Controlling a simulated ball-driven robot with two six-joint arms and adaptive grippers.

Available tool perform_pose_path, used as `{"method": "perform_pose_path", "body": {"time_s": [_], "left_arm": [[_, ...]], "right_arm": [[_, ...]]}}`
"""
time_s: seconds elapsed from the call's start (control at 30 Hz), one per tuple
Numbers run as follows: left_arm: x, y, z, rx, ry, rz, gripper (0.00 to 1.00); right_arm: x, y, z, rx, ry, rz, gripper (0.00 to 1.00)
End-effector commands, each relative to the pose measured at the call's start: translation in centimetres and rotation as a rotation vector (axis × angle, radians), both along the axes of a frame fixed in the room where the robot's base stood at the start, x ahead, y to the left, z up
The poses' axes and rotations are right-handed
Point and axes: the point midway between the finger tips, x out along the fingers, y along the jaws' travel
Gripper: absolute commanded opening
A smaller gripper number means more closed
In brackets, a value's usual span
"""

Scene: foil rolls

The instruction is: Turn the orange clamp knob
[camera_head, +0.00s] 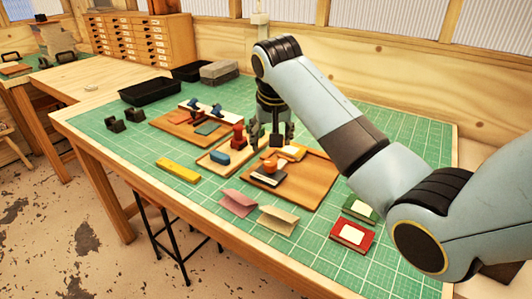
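An orange-red upright piece (238,138), which looks like the clamp knob, stands on a small wooden board (205,163) near the middle of the green mat. A blue block (219,157) lies in front of it on the same board. My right arm reaches in from the right, and its gripper (271,140) points down just right of the orange-red piece. Its fingers are spread apart, and I see it apart from the knob. Small dark parts between the fingers are too small to make out. My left gripper is not in view.
A wooden tray (312,184) with small items lies right of the gripper. Another board (172,127) with blue-topped pieces lies to the left. A black bin (150,91), a yellow block (178,169), folded cards (238,203) and red and green boxes (352,235) are around.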

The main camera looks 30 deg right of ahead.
Motion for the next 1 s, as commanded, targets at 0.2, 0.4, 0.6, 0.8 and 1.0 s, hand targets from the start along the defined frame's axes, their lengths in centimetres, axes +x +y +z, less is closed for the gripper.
{"method": "perform_pose_path", "body": {"time_s": [0.2,0.4,0.6,0.8,1.0], "left_arm": [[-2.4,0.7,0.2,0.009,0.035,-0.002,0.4],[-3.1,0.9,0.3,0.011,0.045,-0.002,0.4],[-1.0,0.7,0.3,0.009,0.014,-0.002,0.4],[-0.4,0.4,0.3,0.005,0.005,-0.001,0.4],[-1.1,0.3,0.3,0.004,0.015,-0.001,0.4]], "right_arm": [[1.1,-0.7,-3.5,0.0,0.006,0.0,0.58],[2.3,-1.4,-7.1,0.0,0.003,0.001,0.58],[3.1,-1.8,-9.2,0.0,0.001,0.002,0.58],[3.3,-1.9,-9.6,-0.001,-0.001,0.003,0.58],[3.2,-1.9,-9.6,-0.001,-0.001,0.003,0.5]]}}
